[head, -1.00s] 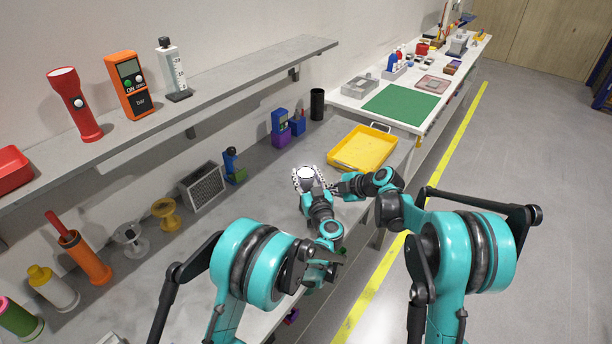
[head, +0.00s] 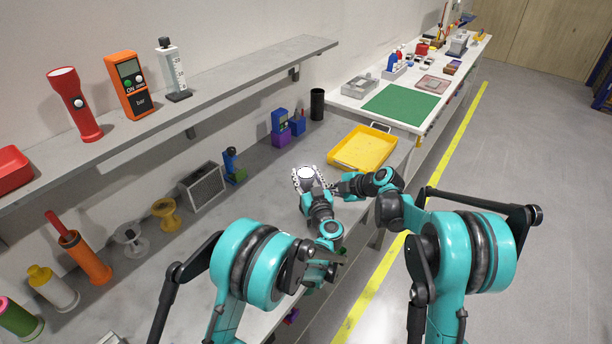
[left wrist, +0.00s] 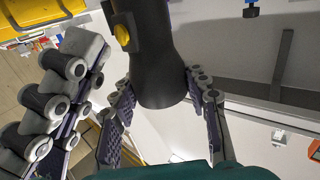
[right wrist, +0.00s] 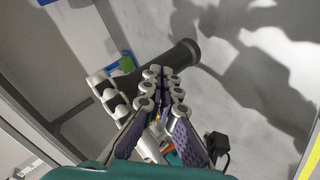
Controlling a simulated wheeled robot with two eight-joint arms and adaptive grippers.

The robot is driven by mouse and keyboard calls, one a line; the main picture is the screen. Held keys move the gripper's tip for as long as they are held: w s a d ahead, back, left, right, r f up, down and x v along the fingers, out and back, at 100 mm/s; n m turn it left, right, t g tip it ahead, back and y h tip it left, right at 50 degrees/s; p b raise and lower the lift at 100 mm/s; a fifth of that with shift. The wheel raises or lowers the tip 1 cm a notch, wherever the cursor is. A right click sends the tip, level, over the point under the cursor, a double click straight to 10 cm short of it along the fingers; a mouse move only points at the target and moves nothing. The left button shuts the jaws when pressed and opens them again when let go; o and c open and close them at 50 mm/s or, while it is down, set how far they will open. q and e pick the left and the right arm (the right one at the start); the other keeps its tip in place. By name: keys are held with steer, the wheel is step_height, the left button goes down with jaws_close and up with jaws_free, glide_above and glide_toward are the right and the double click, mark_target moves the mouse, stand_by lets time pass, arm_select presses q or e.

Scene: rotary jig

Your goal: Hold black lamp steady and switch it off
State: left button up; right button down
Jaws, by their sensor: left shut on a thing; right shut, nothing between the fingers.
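The black lamp shows in the head view mostly as its pale round face (head: 306,173), between the fingers of my left gripper (head: 308,183). In the left wrist view the dark lamp body (left wrist: 160,75) stands between both fingers, which are shut on it. A yellow button (left wrist: 122,36) sits on the lamp's side. My right gripper (head: 334,188) is close beside the lamp on its right in the head view. In the right wrist view its fingers (right wrist: 162,78) are shut and empty, with the dark lamp (right wrist: 184,53) just beyond them. Whether they touch it I cannot tell.
A yellow tray (head: 362,148) lies on the bench beyond the grippers. A black cup (head: 317,104) and blue-purple blocks (head: 281,135) stand behind. A shelf (head: 225,75) overhangs the bench along the wall.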

steer(key=shift+a, duration=0.1)
steer(key=shift+w+a, duration=0.2)
steer(key=shift+a, duration=0.1)
stand_by(0.3)
steer(key=shift+d, duration=0.1)
steer(key=shift+s+d, duration=0.2)
steer(key=shift+d, duration=0.15)
steer(key=s+d, duration=0.2)
steer(key=d, duration=0.1)
steer(key=s+d, duration=0.1)
steer(key=d, duration=0.1)
stand_by(0.5)
